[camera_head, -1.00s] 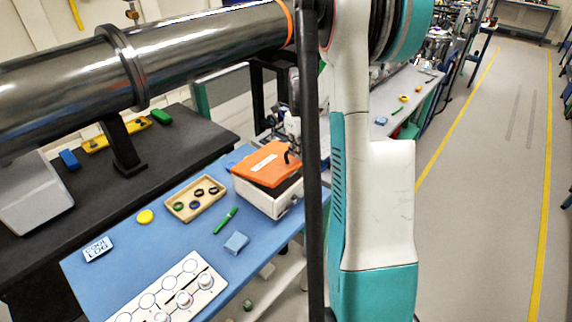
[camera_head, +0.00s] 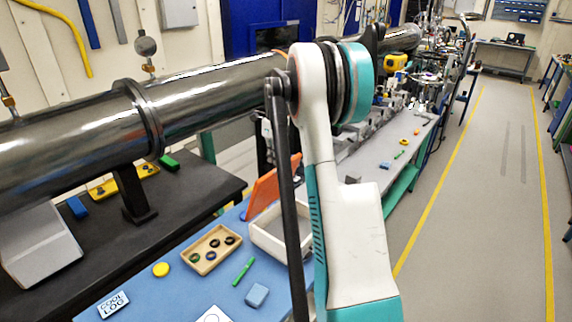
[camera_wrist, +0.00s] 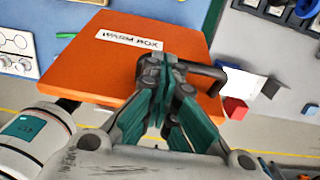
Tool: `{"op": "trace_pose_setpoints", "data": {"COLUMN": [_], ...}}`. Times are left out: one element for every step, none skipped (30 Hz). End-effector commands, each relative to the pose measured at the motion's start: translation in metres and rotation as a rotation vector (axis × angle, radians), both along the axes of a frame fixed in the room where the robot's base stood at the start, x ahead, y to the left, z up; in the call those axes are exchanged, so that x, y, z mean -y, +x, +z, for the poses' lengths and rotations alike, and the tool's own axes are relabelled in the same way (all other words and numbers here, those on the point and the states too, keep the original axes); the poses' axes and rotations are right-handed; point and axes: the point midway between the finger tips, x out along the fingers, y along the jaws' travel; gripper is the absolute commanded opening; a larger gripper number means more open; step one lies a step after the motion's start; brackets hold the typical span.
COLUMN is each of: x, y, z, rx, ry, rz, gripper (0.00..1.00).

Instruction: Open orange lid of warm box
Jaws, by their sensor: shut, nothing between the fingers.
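The warm box (camera_head: 262,240) is a pale open-topped box on the blue table, partly hidden by my arm in the head view. Its orange lid (camera_head: 268,187) stands raised and steeply tilted at the box's far left side. In the wrist view the lid (camera_wrist: 85,72) fills much of the picture, with a white "WARM BOX" label (camera_wrist: 129,40) and a black handle (camera_wrist: 208,72). My gripper (camera_wrist: 172,62) is shut and empty, its fingertips overlapping the handle's left part in view. I cannot tell whether they touch it. The head view does not clearly show my gripper.
A wooden tray (camera_head: 190,262) of dark rings, a green marker (camera_head: 243,271), a light-blue block (camera_head: 257,295) and a yellow disc (camera_head: 161,270) lie on the blue table. A large metal pipe (camera_head: 205,88) runs behind. The floor at right is clear.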

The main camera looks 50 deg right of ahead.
Motion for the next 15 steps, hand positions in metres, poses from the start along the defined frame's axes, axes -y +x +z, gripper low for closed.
{"op": "trace_pose_setpoints", "data": {"x": [-0.001, -0.001, -0.002, -0.002, -0.002, -0.002, -0.002, -0.002, -0.002, -0.002, -0.002, -0.002, -0.003, -0.003, -0.003], "y": [0.009, 0.013, 0.017, 0.021, 0.024, 0.028, 0.03, 0.032, 0.035, 0.037, 0.038, 0.04, 0.041, 0.042, 0.043], "z": [0.0, 0.0, 0.0, 0.001, 0.001, 0.001, 0.001, 0.001, 0.001, 0.001, 0.001, 0.0, 0.0, 0.0, 0.0], "rx": [0.0, -0.001, -0.001, -0.001, -0.002, -0.002, -0.002, -0.002, -0.003, -0.003, -0.003, -0.003, -0.003, -0.003, -0.003], "ry": [0.0, 0.0, 0.0, 0.0, 0.0, 0.0, 0.0, 0.0, 0.0, -0.001, -0.001, -0.001, -0.001, -0.001, -0.001], "rz": [0.002, 0.002, 0.002, 0.001, 0.001, 0.001, 0.0, 0.0, 0.0, 0.0, 0.0, 0.0, 0.0, 0.0, -0.001], "gripper": [0.0, 0.0, 0.0, 0.0, 0.0, 0.0, 0.0, 0.0, 0.0, 0.0, 0.0, 0.0, 0.0, 0.0, 0.0]}}
